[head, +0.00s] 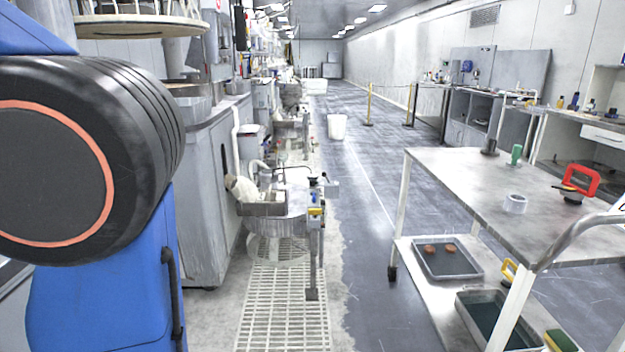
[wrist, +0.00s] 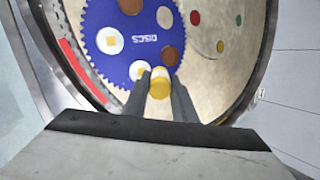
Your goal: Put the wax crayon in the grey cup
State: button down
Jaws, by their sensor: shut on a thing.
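My gripper (wrist: 161,88) shows in the wrist view, its two dark fingers shut on a short yellow cylinder that looks like the wax crayon (wrist: 159,84). The crayon's round end faces the camera. Behind it is a round platen with a blue toothed disc on it; I cannot tell how far the crayon is from that surface. In the head view, a dark grey cup-like cylinder (head: 490,147) stands upright at the far left corner of the metal trolley top; it may be the grey cup. My gripper and the crayon are not seen in the head view.
The blue disc (wrist: 112,42) carries brown and white round pieces. The trolley top (head: 465,180) also holds a green object (head: 516,154), a white ring (head: 515,203) and a red-handled tool (head: 580,181). Trays (head: 447,258) lie on its lower shelf.

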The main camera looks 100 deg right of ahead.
aim_at(514, 207)
jog(key=k+j+z, duration=0.25)
jog(key=z, duration=0.2)
jog(key=k+j+z, duration=0.1)
jog(key=k+z, duration=0.2)
jog(key=z, duration=0.2)
jog(key=k+z, duration=0.3)
jog(key=z, duration=0.15)
jog(key=k+l+z, duration=0.1)
jog(key=k+z, duration=0.2)
jog(key=z, duration=0.2)
jog(key=k+l+z, duration=0.2)
jog(key=z, duration=0.25)
jog(key=k+l+z, duration=0.3)
jog(key=z, duration=0.2)
jog(key=k+l+z, duration=0.2)
jog(key=l+z, duration=0.25)
